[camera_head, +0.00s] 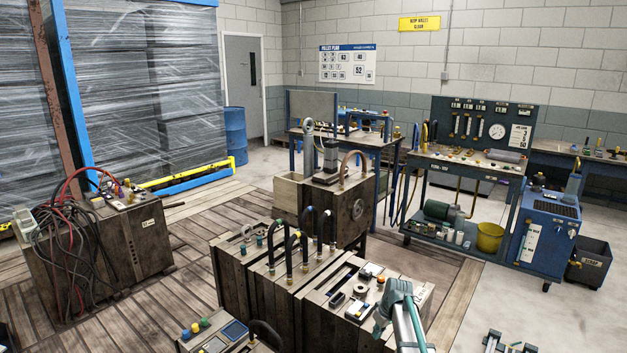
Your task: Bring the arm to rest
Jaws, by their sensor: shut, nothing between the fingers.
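My arm (408,325) rises from the bottom edge of the head view, right of centre, pale grey with a teal part at its upper end. My gripper (379,329) appears as a narrow grey-teal end that hangs down to the left from there. It is shut, with nothing seen in it. It shows in front of the right end of a wooden mould block (418,294). The distance between them is hard to judge.
Several dark-handled mould blocks (262,285) stand in the middle. A block with red and black hoses (95,245) is at left. A blue workbench (462,165), blue cabinet (545,228) and black bin (588,262) stand at right.

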